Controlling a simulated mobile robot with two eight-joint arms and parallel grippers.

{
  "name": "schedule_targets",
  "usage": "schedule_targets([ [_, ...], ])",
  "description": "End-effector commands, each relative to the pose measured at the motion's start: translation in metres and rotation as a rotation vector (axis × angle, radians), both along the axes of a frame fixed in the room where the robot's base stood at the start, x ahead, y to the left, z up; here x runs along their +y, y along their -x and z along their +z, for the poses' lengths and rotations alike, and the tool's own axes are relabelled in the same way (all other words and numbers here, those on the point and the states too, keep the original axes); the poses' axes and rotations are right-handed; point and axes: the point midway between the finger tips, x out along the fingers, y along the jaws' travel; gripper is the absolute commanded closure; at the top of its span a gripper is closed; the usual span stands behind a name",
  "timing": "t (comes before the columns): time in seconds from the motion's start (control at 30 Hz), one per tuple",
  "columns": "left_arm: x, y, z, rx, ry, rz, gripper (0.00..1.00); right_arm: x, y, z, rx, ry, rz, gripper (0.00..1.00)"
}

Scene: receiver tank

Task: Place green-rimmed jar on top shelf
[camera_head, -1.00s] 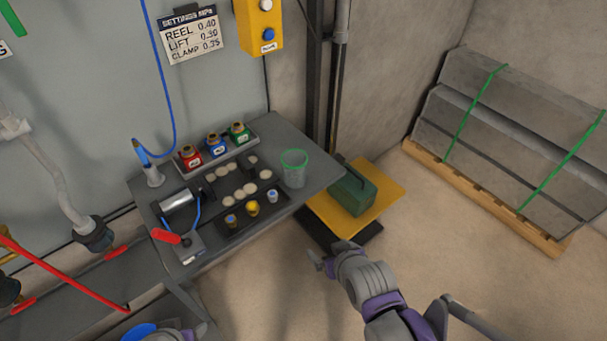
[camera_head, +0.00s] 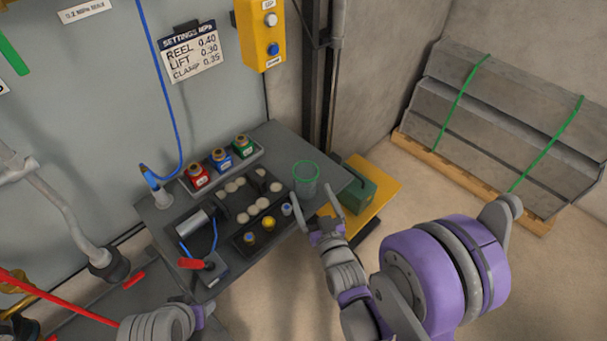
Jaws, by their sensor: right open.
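The green-rimmed jar (camera_head: 306,180) is a clear, upright container near the right end of the grey bench (camera_head: 345,178). My right gripper (camera_head: 322,208) is open, with its fingers spread just in front of and below the jar in the picture. I cannot tell whether a finger touches the jar, and nothing shows between the fingers. My left arm shows at the bottom left, but its gripper's fingers (camera_head: 200,312) are not clear. I cannot make out a top shelf in this view.
Red, blue and green bottles (camera_head: 220,160) stand in a rack behind several pale discs (camera_head: 243,218). A dark tray (camera_head: 262,238) holds small capped vials. A green box (camera_head: 358,188) sits on a yellow platform (camera_head: 385,187) right of the bench. A strapped stack (camera_head: 500,125) stands farther right.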

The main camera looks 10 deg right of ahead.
Motion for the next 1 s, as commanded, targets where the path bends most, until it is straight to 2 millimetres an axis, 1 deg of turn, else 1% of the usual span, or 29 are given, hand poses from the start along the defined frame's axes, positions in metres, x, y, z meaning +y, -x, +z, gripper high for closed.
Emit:
schedule_targets([
  [0.23, 0.000, 0.000, 0.008, -0.002, 0.000, 0.000, 0.44, 0.004, -0.038, 0.001, 0.001, 0.000, 0.000, 0.00],
  [0.3, 0.000, 0.000, 0.009, -0.003, 0.000, 0.000, 0.44, 0.005, -0.046, 0.000, 0.001, 0.000, 0.000, 0.00],
  [0.47, 0.000, 0.000, 0.011, -0.003, 0.000, 0.000, 0.44, 0.006, -0.054, 0.000, 0.001, 0.000, 0.000, 0.00],
  [0.57, 0.000, -0.001, 0.013, -0.004, 0.000, 0.000, 0.44, 0.007, -0.063, 0.000, 0.002, 0.000, 0.000, 0.00],
  [0.8, 0.000, -0.001, 0.019, -0.006, 0.000, 0.000, 0.44, 0.010, -0.098, 0.000, 0.002, 0.000, 0.000, 0.00],
  [0.9, 0.000, -0.001, 0.020, -0.006, 0.000, 0.000, 0.44, 0.011, -0.103, -0.001, 0.002, 0.000, 0.000, 0.00],
  [1.0, 0.000, -0.001, 0.019, -0.006, 0.000, 0.000, 0.44, 0.011, -0.103, -0.001, 0.002, 0.000, 0.000, 0.00],
])
